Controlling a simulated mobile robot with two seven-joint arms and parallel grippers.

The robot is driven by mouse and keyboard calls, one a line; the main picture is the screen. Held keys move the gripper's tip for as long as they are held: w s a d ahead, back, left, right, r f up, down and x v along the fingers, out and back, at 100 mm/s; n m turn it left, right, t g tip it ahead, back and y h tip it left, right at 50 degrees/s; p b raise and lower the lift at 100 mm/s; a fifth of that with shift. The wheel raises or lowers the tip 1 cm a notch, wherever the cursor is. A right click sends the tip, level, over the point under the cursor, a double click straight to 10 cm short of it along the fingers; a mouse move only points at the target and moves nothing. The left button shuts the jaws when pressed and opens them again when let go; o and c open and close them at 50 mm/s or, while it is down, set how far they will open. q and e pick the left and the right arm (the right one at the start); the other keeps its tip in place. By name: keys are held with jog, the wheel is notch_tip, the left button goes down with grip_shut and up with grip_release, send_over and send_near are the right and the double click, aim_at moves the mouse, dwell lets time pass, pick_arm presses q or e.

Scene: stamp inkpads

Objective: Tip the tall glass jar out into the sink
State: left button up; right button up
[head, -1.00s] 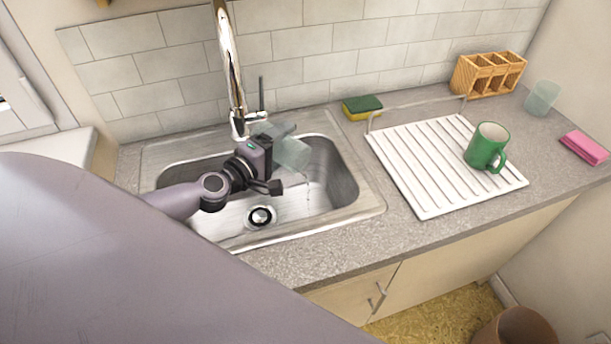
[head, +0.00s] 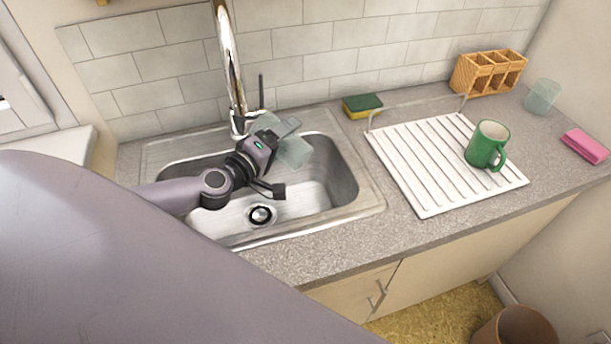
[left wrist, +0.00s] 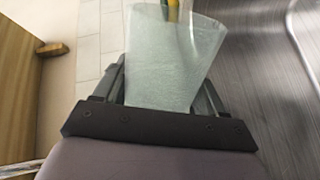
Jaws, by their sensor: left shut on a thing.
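The tall glass jar (head: 294,153) is pale, see-through and tilted over the sink basin (head: 335,180). My left gripper (head: 278,141) is shut on it, partly hiding it, below the tap. In the left wrist view the jar (left wrist: 160,62) stands between the two fingers of the gripper (left wrist: 165,90), its wider end away from the palm. No stream shows falling from it now, and I cannot tell whether any liquid is left inside. The drain (head: 261,215) lies below the gripper. My right gripper is not in view.
The chrome tap (head: 228,60) rises close behind the gripper. A sponge (head: 362,106), a white drying rack (head: 420,165) with a green mug (head: 486,145), a wooden caddy (head: 489,73), a glass (head: 542,97) and a pink sponge (head: 584,147) stand to the right.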

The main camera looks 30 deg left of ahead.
aim_at(297, 139)
pick_arm(q)
jog(key=m, duration=0.1)
jog(key=d+r+m, duration=0.1)
jog(key=shift+s+d+r+m, duration=0.1)
jog(key=shift+d+r+m, duration=0.05)
jog(key=shift+d+m, duration=0.2)
jog(key=shift+s+d+r+m+t+y, duration=0.1)
jog(key=shift+d+r+m+t+y, duration=0.1)
jog(key=shift+d+m, duration=0.55)
jog(key=shift+s+d+r+m+t+y, duration=0.1)
jog(key=shift+d+r+m, duration=0.15)
jog(key=shift+m, duration=0.85)
jog(key=shift+f, duration=0.1)
jog(key=shift+a, duration=0.1)
jog(key=n, duration=0.1)
jog(key=a+n, duration=0.1)
jog(key=shift+w+a+f+n, duration=0.1)
jog(key=shift+a+f+n, duration=0.15)
jog(key=shift+f+n, duration=0.05)
jog(key=shift+w+a+f+n, duration=0.15)
jog(key=shift+a+n, duration=0.15)
jog(key=shift+n, duration=0.3)
